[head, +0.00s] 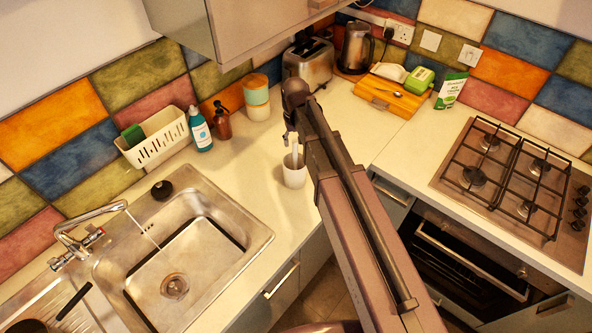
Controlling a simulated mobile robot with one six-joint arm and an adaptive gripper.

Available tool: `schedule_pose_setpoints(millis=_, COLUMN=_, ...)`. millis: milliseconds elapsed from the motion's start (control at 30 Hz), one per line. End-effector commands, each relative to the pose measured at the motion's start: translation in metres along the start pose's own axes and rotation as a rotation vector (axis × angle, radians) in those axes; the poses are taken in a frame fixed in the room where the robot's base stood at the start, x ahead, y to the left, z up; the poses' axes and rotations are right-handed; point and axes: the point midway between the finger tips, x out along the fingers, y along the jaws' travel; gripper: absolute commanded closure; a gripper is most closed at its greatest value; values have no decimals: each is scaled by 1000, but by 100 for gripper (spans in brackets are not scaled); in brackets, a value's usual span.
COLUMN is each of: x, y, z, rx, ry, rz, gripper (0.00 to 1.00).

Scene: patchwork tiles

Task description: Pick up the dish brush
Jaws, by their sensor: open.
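My gripper (291,139) hangs above the counter at the middle of the head view, small and partly hidden by my own arm. Its jaws are open and point down toward a white cup (294,176) on the counter. A pale upright handle (295,154) stands in the cup, right below or between the fingers. It may be the dish brush, but its head is hidden and I cannot tell whether the fingers touch it. A dark handle (75,301) lies on the draining board at the lower left; I cannot tell what it belongs to.
The steel sink (262,237) with its running tap (85,220) is at left. A white caddy (160,143), a blue bottle (200,130) and a brown bottle (222,121) stand along the wall. A toaster (308,64) is behind my gripper. The hob (500,225) is at right. An overhead cabinet (235,25) hangs above.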

Motion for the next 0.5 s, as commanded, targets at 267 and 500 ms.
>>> schedule_pose_setpoints(millis=267, x=24, y=-1, z=0, rx=0, ry=0, rz=0, gripper=35)
schedule_pose_setpoints(millis=500, x=40, y=-1, z=0, rx=0, ry=0, rz=0, gripper=35)
